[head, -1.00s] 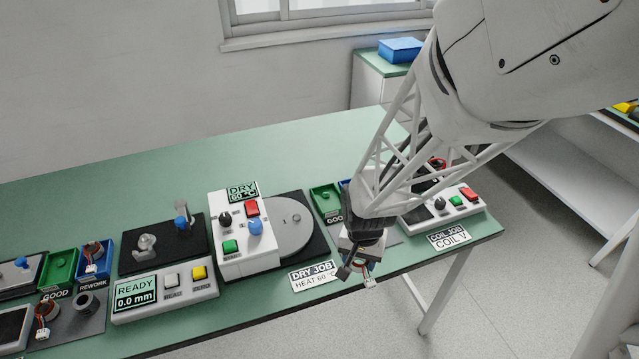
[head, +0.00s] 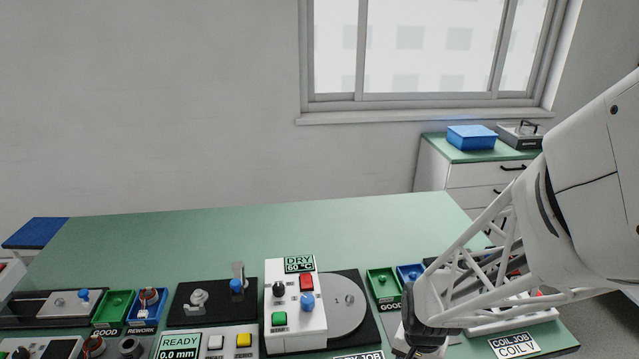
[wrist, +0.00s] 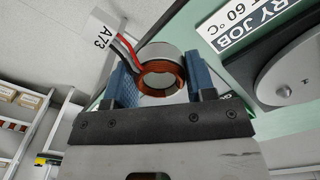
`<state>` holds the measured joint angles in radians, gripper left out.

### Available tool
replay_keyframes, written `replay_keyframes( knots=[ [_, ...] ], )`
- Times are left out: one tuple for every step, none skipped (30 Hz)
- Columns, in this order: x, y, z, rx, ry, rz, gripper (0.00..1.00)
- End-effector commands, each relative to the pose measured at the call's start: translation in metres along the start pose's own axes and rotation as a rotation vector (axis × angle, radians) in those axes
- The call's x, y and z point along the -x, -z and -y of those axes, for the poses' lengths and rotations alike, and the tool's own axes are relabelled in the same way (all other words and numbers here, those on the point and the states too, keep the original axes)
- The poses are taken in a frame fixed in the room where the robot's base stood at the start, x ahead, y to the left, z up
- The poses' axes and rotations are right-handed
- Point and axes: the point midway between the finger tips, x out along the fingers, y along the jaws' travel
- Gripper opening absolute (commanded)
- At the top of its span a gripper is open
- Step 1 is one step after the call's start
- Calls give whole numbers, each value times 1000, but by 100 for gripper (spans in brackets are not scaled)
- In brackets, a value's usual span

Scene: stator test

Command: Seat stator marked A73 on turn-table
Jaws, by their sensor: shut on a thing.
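In the wrist view the stator (wrist: 162,72), a grey ring with copper windings, red and black leads and a white tag (wrist: 101,36) reading A73, sits between the blue fingers of my gripper (wrist: 160,80). My gripper is shut on it. In the head view my gripper (head: 415,350) is at the bottom edge, and the stator is out of sight there. The turn-table is a round grey disc (head: 345,305) on a dark base, left of my gripper and apart from it. It also shows at the right of the wrist view (wrist: 290,75).
A white control box (head: 296,325) reading DRY 60 °C stands left of the disc. Green GOOD (head: 384,283) and blue REWORK trays stand to its right. A READY 0.0 mm box (head: 185,343) is further left. The back of the bench (head: 220,235) is clear.

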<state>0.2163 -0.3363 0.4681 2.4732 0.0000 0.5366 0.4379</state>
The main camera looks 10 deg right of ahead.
Motion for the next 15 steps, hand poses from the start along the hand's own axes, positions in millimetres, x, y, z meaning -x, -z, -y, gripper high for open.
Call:
replay_keyframes(
  knots=[
    [0,0,0,0,0,0,23],
    [0,1,1,0,0,0,23],
    [1,2,2,0,0,0,23],
    [1,3,3,0,0,0,23],
    [2,4,4,1,0,0,23],
    [2,7,7,1,0,0,23],
    [3,9,9,1,0,0,23],
    [4,11,11,1,0,0,23],
    [5,15,15,2,0,0,23],
    [6,18,18,2,0,0,23],
    [8,22,22,2,0,0,23],
    [10,27,29,3,1,-1,23],
    [11,31,34,3,1,-1,23],
    [13,36,39,3,0,-1,23],
    [15,43,47,4,0,0,23]
  ],
)
